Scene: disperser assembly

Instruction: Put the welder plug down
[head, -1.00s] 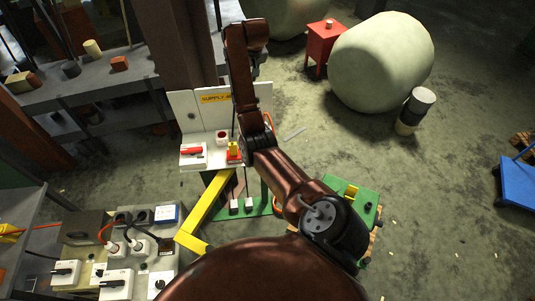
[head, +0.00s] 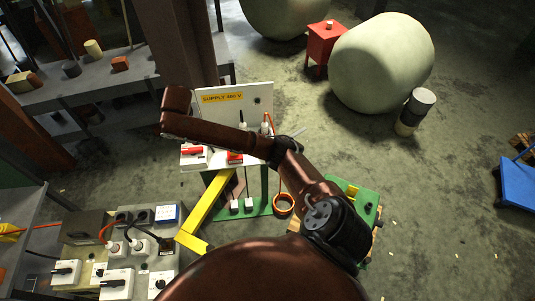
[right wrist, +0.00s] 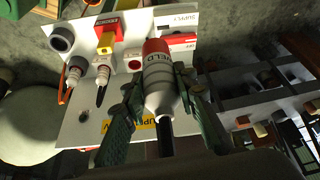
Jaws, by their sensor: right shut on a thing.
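The welder plug (right wrist: 160,80), a pale grey body marked WELD with a red end, is held in my right gripper (right wrist: 160,92) in the right wrist view. The green-grey fingers press on both its sides, and a dark cable runs from its near end. The plug is apart from the white supply panel (right wrist: 125,85), whose sockets are beyond it. In the head view my right arm crosses in front of the panel (head: 262,105) and hides the gripper and plug. My left gripper is not in view.
Two other plugs, one with an orange cable (right wrist: 70,80) and one with a black cable (right wrist: 103,75), sit on the panel. A yellow bracket (head: 205,212) and a grey bench of sockets and switches (head: 85,262) stand below left.

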